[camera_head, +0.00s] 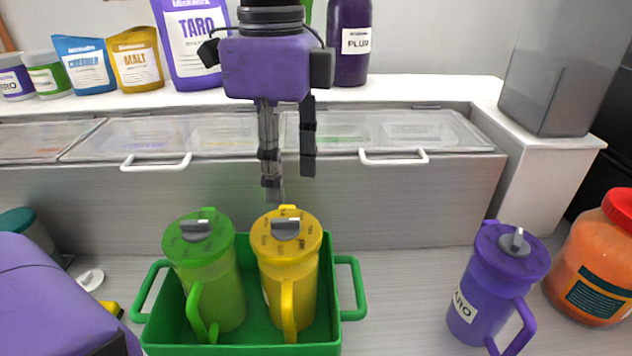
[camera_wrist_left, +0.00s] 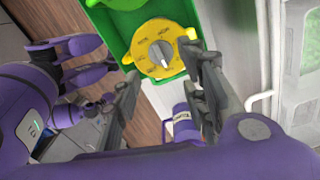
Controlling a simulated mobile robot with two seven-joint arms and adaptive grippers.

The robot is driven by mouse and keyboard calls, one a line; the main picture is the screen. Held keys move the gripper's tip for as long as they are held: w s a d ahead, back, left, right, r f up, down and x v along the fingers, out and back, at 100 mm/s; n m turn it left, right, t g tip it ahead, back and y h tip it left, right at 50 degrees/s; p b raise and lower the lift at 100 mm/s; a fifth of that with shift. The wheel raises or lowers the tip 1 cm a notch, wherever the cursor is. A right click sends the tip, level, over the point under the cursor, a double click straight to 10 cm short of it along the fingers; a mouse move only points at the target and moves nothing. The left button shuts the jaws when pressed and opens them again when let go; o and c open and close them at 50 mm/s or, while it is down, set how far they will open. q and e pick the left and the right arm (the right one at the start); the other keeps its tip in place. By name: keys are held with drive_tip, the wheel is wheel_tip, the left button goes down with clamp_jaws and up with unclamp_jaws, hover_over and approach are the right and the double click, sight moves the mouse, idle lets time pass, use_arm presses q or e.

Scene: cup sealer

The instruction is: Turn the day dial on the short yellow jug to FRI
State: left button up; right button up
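The short yellow jug (camera_head: 287,258) stands upright in the green tray (camera_head: 248,349), its handle toward me. Its round yellow lid has day markings and a grey pointer knob (camera_head: 285,229). In the left wrist view the yellow lid (camera_wrist_left: 148,66) and its grey knob (camera_wrist_left: 162,53) appear beyond the fingers; the lettering is too small to read surely. My left gripper (camera_head: 290,188) points down above and slightly behind the yellow jug. Its fingers are apart and empty, clear of the knob; they also show spread in the left wrist view (camera_wrist_left: 168,92). My right gripper is not identifiable.
A green jug (camera_head: 212,285) shares the tray, close to the left. A purple jug (camera_head: 490,290) and an orange jar (camera_head: 592,265) stand to the right. A freezer with a white handle (camera_head: 394,157) is behind. Counter between tray and purple jug is clear.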

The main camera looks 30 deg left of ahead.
sight(284, 230)
use_arm(q)
drive_tip(key=shift+s+f, duration=0.15)
drive_tip(key=shift+s, duration=0.05)
drive_tip(key=shift+s+f, duration=0.25)
drive_tip(key=shift+f, duration=0.35)
drive_tip(key=shift+s+f, duration=0.2)
drive_tip(key=shift+f, duration=0.4)
drive_tip(key=f, duration=0.3)
drive_tip(key=shift+w+f, duration=0.25)
drive_tip(key=shift+f, duration=0.6)
drive_tip(key=c, duration=1)
use_arm(e)
drive_tip(key=shift+s+d+f, duration=0.1)
drive_tip(key=shift+s, duration=0.4)
drive_tip(key=shift+f, duration=0.1)
